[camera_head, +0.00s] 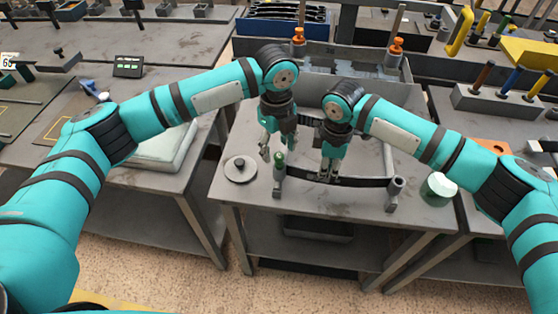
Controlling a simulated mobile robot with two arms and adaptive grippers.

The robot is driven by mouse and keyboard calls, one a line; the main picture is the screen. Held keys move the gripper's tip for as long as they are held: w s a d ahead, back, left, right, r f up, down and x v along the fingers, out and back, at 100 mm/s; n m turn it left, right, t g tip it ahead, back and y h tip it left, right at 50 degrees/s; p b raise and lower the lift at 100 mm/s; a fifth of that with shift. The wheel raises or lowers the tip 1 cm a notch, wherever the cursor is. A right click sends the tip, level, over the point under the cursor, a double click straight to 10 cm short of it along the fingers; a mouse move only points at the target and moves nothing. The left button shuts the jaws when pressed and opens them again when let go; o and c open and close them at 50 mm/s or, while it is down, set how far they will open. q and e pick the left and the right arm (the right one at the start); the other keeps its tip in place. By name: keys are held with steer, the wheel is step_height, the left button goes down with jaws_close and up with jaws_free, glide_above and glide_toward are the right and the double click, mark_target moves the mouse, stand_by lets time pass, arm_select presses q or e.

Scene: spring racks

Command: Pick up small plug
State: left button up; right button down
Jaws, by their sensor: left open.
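I cannot say for certain which object is the small plug. A small green-topped piece (280,159) stands upright at the left end of a dark curved leaf spring (358,182) on the grey table, and it may be the plug. My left gripper (271,152) is open and points down just above and beside this piece; whether they touch is unclear. My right gripper (328,175) points down at the middle of the spring. Its fingertips are too small to show whether they are shut on it.
A round grey disc with a knob (240,169) lies left of the spring. A green and white cylinder (438,188) stands at the table's right edge. Orange-topped pieces (396,46) stand at the back. The table's front strip (310,213) is mostly clear.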

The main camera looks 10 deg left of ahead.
mark_target(279, 156)
arm_select(q)
steer(key=f, duration=0.5)
steer(key=shift+d, duration=0.25)
steer(key=c, duration=1)
